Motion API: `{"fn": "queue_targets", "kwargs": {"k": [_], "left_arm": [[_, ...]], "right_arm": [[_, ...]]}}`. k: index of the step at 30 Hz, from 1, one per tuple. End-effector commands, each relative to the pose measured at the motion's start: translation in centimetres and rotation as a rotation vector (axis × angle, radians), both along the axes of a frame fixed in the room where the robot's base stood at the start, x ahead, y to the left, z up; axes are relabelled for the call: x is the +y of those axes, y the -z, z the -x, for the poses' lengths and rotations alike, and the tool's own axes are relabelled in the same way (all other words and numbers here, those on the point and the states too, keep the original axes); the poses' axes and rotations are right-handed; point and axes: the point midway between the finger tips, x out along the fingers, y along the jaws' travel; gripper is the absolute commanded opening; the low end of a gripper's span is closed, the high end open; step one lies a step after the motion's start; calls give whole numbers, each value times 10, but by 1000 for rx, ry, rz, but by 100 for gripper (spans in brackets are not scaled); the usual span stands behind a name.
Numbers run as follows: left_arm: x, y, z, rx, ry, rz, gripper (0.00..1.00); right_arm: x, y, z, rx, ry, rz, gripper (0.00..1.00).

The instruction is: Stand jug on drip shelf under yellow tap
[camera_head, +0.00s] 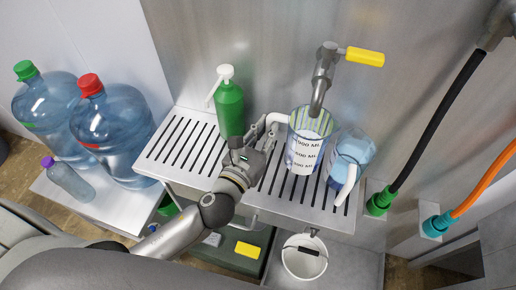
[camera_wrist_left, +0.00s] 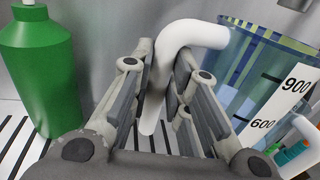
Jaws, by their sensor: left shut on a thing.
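A clear measuring jug (camera_head: 304,150) with ML markings and a white handle stands upright at the drip shelf (camera_head: 172,172), below the spout of the tap with the yellow lever (camera_head: 365,57). I cannot tell whether its base touches the slats. My left gripper (camera_head: 266,129) is shut on the jug's white handle, to the left of the jug. In the left wrist view the white handle (camera_wrist_left: 190,38) passes between the fingers (camera_wrist_left: 160,85), and the jug (camera_wrist_left: 262,75) is at the right. My right gripper is not in view.
A green pump bottle (camera_head: 230,108) stands close left of my left gripper. A blue jug with a white handle (camera_head: 355,150) is close right of the measuring jug. A white bucket (camera_head: 304,262) is below the shelf. Black and orange hoses (camera_head: 436,120) are at the right.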

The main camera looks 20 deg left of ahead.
Motion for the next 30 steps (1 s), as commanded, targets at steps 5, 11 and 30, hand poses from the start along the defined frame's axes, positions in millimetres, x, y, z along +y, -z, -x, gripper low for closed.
{"fn": "queue_targets", "kwargs": {"k": [5,11,30], "left_arm": [[0,35,1,2,-1,2,0],[0,55,1,1,-1,2,0],[0,83,1,0,0,0,19]], "right_arm": [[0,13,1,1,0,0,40],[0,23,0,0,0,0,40],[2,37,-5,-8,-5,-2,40]]}}
